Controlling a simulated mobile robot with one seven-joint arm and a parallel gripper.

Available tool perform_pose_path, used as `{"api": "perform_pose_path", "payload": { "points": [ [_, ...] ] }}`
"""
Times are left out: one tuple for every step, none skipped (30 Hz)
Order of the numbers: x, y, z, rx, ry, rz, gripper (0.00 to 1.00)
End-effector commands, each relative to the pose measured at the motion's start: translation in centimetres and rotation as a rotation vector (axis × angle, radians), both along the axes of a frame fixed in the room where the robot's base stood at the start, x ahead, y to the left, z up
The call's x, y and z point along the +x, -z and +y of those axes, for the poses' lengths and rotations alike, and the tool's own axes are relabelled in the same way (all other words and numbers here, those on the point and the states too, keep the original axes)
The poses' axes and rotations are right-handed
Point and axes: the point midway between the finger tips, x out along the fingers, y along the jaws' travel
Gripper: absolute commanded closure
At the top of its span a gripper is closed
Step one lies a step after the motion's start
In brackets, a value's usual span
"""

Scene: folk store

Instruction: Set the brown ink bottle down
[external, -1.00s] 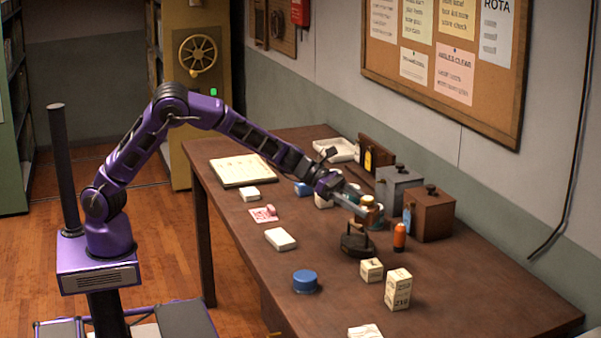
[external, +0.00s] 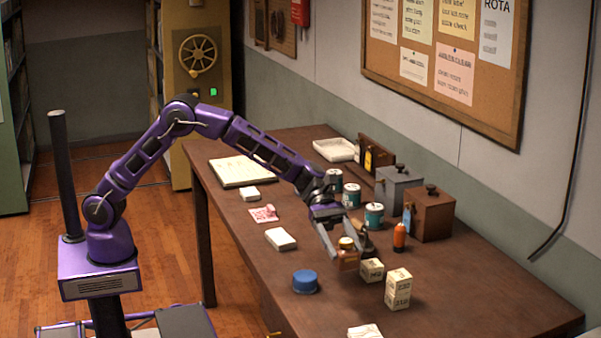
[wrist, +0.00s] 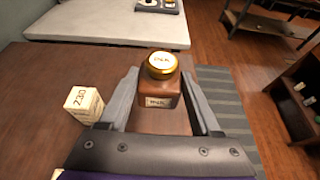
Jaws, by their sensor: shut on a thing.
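The brown ink bottle (external: 346,257), with a gold lid and a pale label, is held upright between the fingers of my gripper (external: 340,252). In the wrist view the bottle (wrist: 162,90) stands between the two grey fingertips (wrist: 165,98), lid toward the camera. My gripper is shut on it, low over the front middle of the dark wooden table (external: 440,290). I cannot tell whether the bottle's base touches the tabletop.
A small cream box (external: 372,270) is close right of the bottle, with a taller numbered box (external: 398,289) beyond. A blue round tin (external: 305,281) lies front left. An orange bottle (external: 400,237) and teal-labelled jars (external: 374,216) stand behind. The table's front right is mostly clear.

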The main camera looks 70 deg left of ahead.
Motion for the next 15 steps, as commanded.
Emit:
{"api": "perform_pose_path", "payload": {
  "points": [
    [0.0, 1.2, 0.0, 0.002, -0.002, 0.004, 1.0],
    [0.0, 1.7, 0.0, 0.002, -0.001, 0.003, 1.0],
    [0.0, 2.5, 0.0, 0.002, -0.002, 0.005, 1.0],
    [0.0, 3.0, 0.0, 0.001, -0.001, 0.003, 1.0],
    [0.0, 3.4, 0.0, 0.001, -0.002, 0.002, 1.0],
    [0.0, 4.0, 0.0, 0.002, -0.001, 0.003, 1.0],
    [0.0, 4.6, 0.0, 0.002, -0.001, 0.003, 1.0],
    [0.0, 5.1, 0.0, 0.001, -0.002, 0.003, 1.0],
    [0.0, 5.9, 0.0, 0.001, -0.002, 0.002, 1.0],
    [0.0, 6.6, 0.0, 0.002, -0.002, 0.004, 1.0],
    [0.0, 7.2, 0.0, 0.002, -0.002, 0.003, 1.0],
    [0.0, 7.9, 0.0, 0.001, -0.002, 0.002, 1.0],
    [0.0, 8.4, 0.0, 0.001, -0.002, 0.003, 1.0],
    [0.0, 8.9, 0.0, 0.001, -0.002, 0.002, 1.0],
    [0.0, 9.4, 0.0, 0.001, -0.002, 0.001, 1.0]
  ]
}}
